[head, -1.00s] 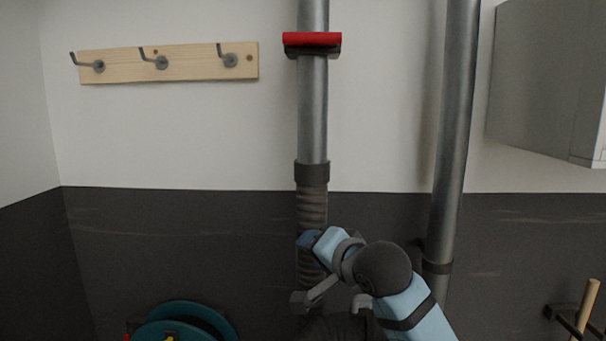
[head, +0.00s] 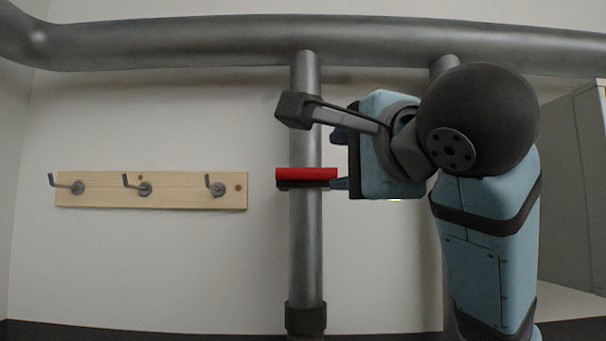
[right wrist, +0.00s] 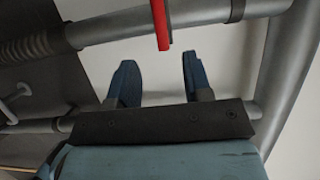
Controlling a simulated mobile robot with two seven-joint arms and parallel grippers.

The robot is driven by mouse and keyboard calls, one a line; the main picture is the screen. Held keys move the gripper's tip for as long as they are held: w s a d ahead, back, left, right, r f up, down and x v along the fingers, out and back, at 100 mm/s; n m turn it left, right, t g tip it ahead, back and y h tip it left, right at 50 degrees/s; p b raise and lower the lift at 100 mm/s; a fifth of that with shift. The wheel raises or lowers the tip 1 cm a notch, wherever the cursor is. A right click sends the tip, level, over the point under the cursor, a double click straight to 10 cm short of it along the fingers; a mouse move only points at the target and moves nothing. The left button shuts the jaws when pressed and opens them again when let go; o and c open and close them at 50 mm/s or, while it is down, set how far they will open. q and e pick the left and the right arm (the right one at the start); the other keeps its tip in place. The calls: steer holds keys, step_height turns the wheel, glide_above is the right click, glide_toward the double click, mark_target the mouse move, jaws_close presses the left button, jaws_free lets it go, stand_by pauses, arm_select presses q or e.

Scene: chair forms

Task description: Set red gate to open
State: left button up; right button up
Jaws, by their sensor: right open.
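The red gate (head: 306,173) is a flat red bar with a dark plate under it, set across the left vertical grey pipe (head: 306,240). It sticks out on both sides of the pipe in the head view. My right gripper (head: 340,160) is just right of the gate, with its lower finger near the gate's right end. In the right wrist view, the red gate (right wrist: 161,24) shows edge-on, just beyond the gap between the two open, empty fingers (right wrist: 158,62). I cannot tell whether a finger touches it. My left gripper is not in view.
A thick horizontal duct (head: 200,42) runs along the top. A wooden rack with hooks (head: 105,188) is on the wall at left. A second vertical pipe (head: 431,270) is partly behind my right arm, and a grey cabinet (head: 565,190) stands at right.

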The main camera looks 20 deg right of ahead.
mark_target(311, 171)
steer(key=w+p, duration=0.1)
steer(key=w, duration=0.2)
steer(key=w+p, duration=0.1)
steer(key=w, duration=0.3)
steer(key=w+a+p, duration=0.1)
steer(key=w+p, duration=0.1)
steer(key=w, duration=0.2)
steer(key=shift+w, duration=0.15)
steer(key=shift+w+a, duration=0.15)
steer(key=shift+w, duration=0.55)
steer(key=shift+c, duration=0.4)
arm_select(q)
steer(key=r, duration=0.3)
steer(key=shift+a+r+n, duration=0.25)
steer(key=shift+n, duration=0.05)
arm_select(e)
jaws_close()
